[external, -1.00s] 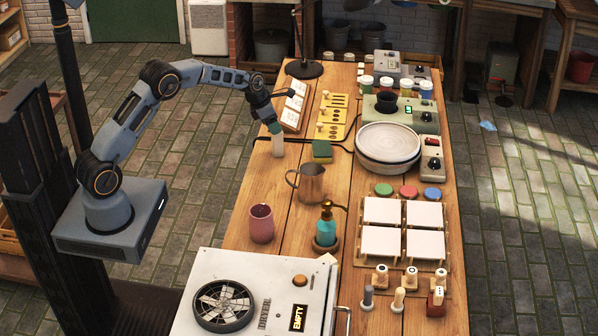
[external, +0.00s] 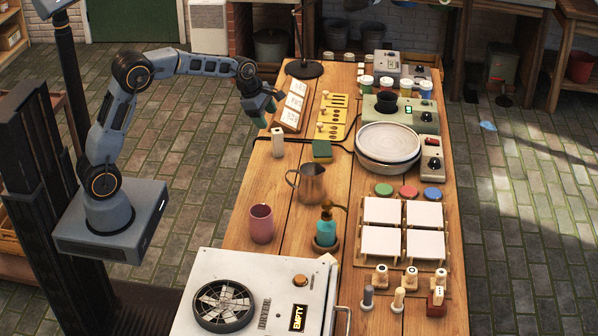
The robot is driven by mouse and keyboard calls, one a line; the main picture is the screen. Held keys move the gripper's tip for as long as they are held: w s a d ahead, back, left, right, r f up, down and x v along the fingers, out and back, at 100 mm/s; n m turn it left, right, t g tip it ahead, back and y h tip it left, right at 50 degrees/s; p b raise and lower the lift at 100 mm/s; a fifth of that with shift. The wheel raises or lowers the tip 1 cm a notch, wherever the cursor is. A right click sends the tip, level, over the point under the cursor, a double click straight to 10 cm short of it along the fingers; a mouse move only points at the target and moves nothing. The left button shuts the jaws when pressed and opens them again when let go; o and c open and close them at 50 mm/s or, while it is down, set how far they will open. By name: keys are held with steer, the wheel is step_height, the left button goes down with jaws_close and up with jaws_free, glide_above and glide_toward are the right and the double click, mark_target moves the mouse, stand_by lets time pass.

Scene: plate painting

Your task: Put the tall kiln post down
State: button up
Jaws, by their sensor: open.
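The tall kiln post (external: 278,143) is a pale, narrow block standing upright on the wooden table near its left edge. It stands left of the green sponge-like block (external: 322,150). My gripper (external: 264,116) is open and empty, above and slightly left of the post, apart from it. The fingertips are small and partly dark in this view.
A metal pitcher (external: 309,183) and a pink cup (external: 261,223) stand nearer on the table. A sloped card rack (external: 291,105) is just behind the gripper. A black cable (external: 343,145) runs near the post. Bare wood lies in front of the post.

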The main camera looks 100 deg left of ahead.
steer(key=s+d+r+m, duration=0.1)
steer(key=d+r+m, duration=0.1)
steer(key=d+m, duration=0.4)
steer(key=s+d+r+m, duration=0.15)
steer(key=d+m, duration=0.25)
steer(key=d, duration=0.4)
steer(key=s+d+m, duration=0.7)
steer(key=d+m, duration=0.2)
steer(key=m, duration=0.2)
steer(key=s+d+f+m+h, duration=0.1)
steer(key=s+d+m, duration=0.7)
steer(key=d+m, duration=0.2)
steer(key=shift+d+f+m, duration=0.25)
steer(key=shift+d+m, duration=0.05)
steer(key=shift+m, duration=0.6)
steer(key=shift+r+p, duration=0.3)
steer(key=shift+r, duration=0.05)
